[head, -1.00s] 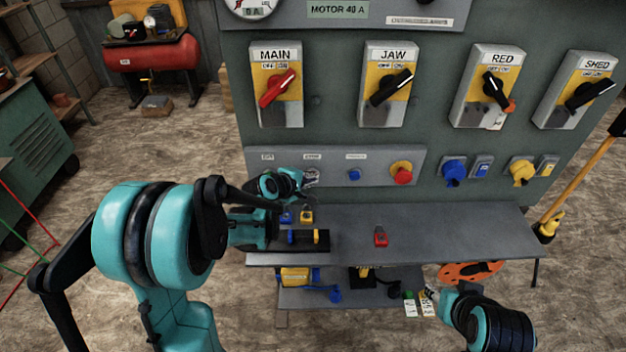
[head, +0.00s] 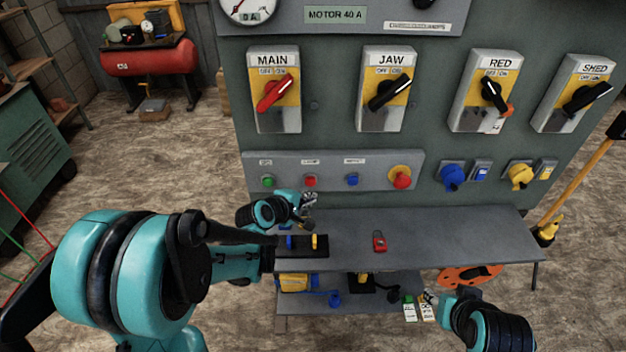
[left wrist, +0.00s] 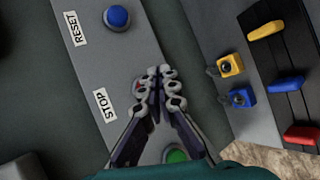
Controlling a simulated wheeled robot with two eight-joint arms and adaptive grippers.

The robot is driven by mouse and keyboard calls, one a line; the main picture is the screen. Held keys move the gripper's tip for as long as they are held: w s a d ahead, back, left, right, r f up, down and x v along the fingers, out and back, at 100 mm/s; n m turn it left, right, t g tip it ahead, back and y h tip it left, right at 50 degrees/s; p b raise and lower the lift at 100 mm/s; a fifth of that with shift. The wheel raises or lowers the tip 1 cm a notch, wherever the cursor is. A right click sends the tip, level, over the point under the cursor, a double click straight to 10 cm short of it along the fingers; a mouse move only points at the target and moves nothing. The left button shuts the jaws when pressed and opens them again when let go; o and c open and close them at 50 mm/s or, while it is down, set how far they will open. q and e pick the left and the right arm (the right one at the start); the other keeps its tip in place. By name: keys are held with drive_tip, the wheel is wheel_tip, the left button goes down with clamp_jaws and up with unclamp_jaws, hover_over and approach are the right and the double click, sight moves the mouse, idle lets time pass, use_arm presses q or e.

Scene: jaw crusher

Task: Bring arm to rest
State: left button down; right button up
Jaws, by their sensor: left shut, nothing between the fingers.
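My left gripper (head: 309,200) is shut and empty, in front of the panel's button strip (head: 330,172) and above the left part of the grey shelf (head: 440,232). In the left wrist view its closed fingertips (left wrist: 160,73) cover most of the red stop button, with the green button (left wrist: 177,155) between the finger bases and the blue reset button (left wrist: 117,17) beyond. My left forearm reaches in from the left. My right gripper (head: 430,296) is low at the right near the tags; its fingers are too small to read.
Yellow (left wrist: 231,66) and blue (left wrist: 240,97) padlocks sit beside the black rack (head: 315,252) on the shelf. A red padlock (head: 379,241) lies mid-shelf. Rotary switches, including MAIN (head: 290,118), stick out above. White tags (head: 411,311) hang low.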

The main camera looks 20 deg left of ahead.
use_arm(q)
drive_tip(key=s+r+m+g+y, duration=0.1)
drive_tip(key=s+r+m+g, duration=0.1)
drive_tip(key=s+m, duration=0.6)
drive_tip(key=s+r+m+g+y, duration=0.2)
drive_tip(key=s+m, duration=0.5)
drive_tip(key=s, duration=0.8)
drive_tip(key=shift+s+a+r+m+y, duration=0.2)
drive_tip(key=shift+s+r+m+y, duration=0.1)
drive_tip(key=shift+s+m, duration=0.1)
